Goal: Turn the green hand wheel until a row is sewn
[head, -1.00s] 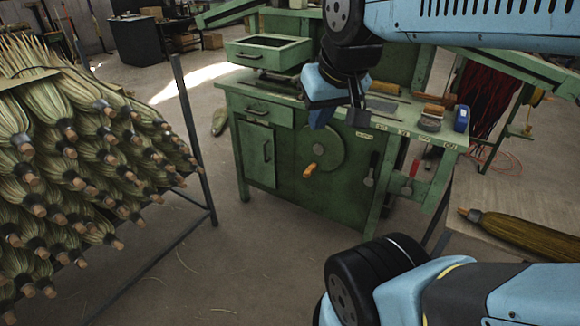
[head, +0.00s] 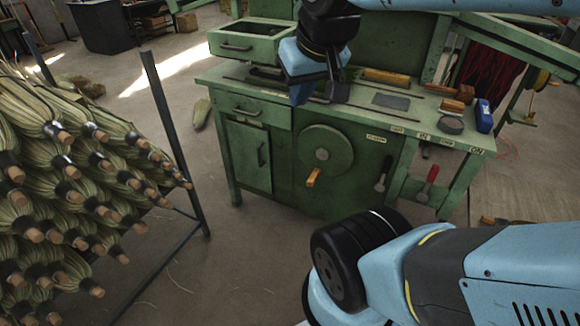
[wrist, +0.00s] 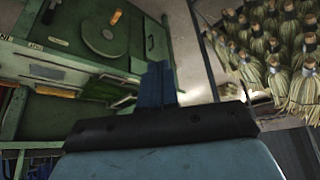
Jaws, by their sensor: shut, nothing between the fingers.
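The green hand wheel (head: 326,152) is a round disc on the front of the green bench, with an orange handle (head: 313,177) at its lower left edge. In the wrist view the wheel (wrist: 106,33) is at the upper left, its orange handle (wrist: 116,16) near the top. My gripper (head: 300,92) hangs above the bench top, up and left of the wheel and apart from it. In the wrist view its blue fingers (wrist: 157,85) are together with nothing between them.
Levers with red (head: 428,180) and dark (head: 383,175) grips are right of the wheel. A blue box (head: 484,115) stands at the bench's right end.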

